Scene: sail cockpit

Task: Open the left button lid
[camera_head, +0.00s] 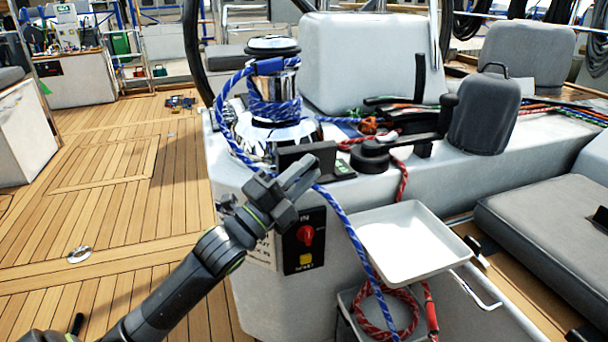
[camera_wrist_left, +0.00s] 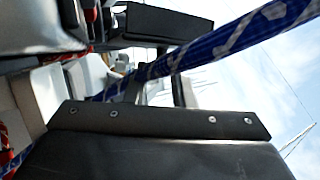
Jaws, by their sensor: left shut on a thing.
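The left button lid (camera_head: 308,156) is a dark, flat panel on the console top, at the foot of the chrome winch. It looks tilted up. My left gripper (camera_head: 297,181) is at its near side, shut on it, with the fingers covering its lower part. The exact grip is hidden behind the fingers. In the left wrist view a black slab (camera_wrist_left: 165,22) shows at the top and a dark surface with a screwed strip fills the bottom; I cannot tell which of these is the lid. My right gripper is not in view.
A blue rope (camera_head: 352,232) runs from the winch (camera_head: 272,100) down past the gripper's right side. It also crosses the left wrist view (camera_wrist_left: 220,42). A red switch panel (camera_head: 304,240) is below. A white tray (camera_head: 410,243) and a black round fitting (camera_head: 370,157) are to the right.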

